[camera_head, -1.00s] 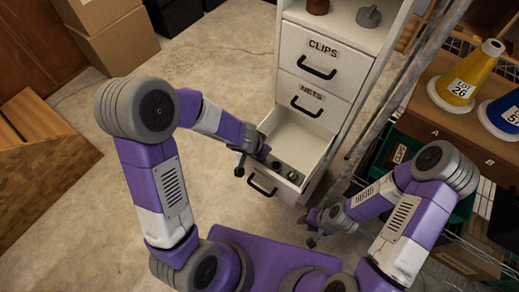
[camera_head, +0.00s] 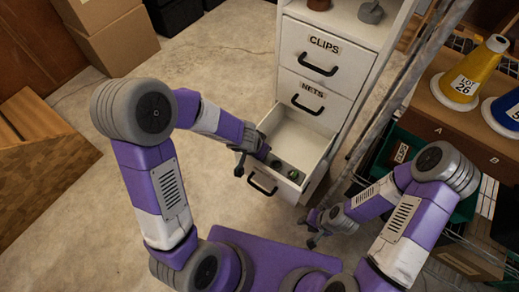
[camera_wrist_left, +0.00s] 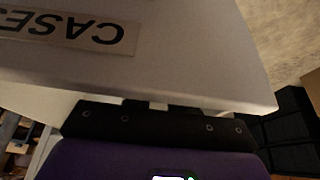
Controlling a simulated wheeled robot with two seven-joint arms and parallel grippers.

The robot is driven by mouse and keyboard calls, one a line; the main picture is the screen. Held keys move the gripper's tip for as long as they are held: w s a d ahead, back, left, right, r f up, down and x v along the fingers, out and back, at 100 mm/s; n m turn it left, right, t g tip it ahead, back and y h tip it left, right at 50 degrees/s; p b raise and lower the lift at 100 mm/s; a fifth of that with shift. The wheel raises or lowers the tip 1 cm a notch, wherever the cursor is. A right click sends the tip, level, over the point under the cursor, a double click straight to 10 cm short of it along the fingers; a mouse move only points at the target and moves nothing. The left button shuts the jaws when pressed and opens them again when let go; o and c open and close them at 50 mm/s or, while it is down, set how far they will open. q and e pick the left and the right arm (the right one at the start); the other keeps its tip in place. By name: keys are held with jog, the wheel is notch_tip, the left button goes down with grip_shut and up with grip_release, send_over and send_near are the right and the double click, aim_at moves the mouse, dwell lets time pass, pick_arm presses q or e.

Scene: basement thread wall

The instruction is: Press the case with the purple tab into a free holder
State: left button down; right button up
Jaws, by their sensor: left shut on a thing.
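My left gripper (camera_head: 264,152) is over the left side of an open white drawer (camera_head: 318,165). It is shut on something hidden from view. In the left wrist view, the drawer's front panel (camera_wrist_left: 185,75), with an upside-down CASES label (camera_wrist_left: 70,30), covers the fingertips; the dark gripper body (camera_wrist_left: 155,125) shows below its edge. A dark round thing (camera_head: 276,163) and a greenish one (camera_head: 292,175) lie in the drawer near its front. I cannot make out a purple tab or a free holder. My right gripper (camera_head: 312,228) is low, right of the drawer, its opening unclear.
The drawer belongs to a white cabinet; drawers labelled CLIPS (camera_head: 322,46) and NETS (camera_head: 311,88) above it are shut. At right, a metal post (camera_head: 385,98) stands before a brown shelf (camera_head: 440,110) with yellow and blue cones.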

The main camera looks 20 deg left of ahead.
pick_arm(q)
jog(key=shift+f, duration=0.1)
jog(key=shift+f+b, duration=0.15)
jog(key=shift+b, duration=0.15)
jog(key=c, duration=0.9)
grip_release()
jog(key=shift+c, duration=0.2)
jog(key=shift+o, duration=0.4)
jog(key=d+p+v, duration=0.1)
jog(key=p+v, duration=0.3)
jog(key=v, duration=0.3)
jog(key=shift+a+r, duration=0.4)
jog(key=shift+a, duration=0.05)
jog(key=shift+p, duration=0.3)
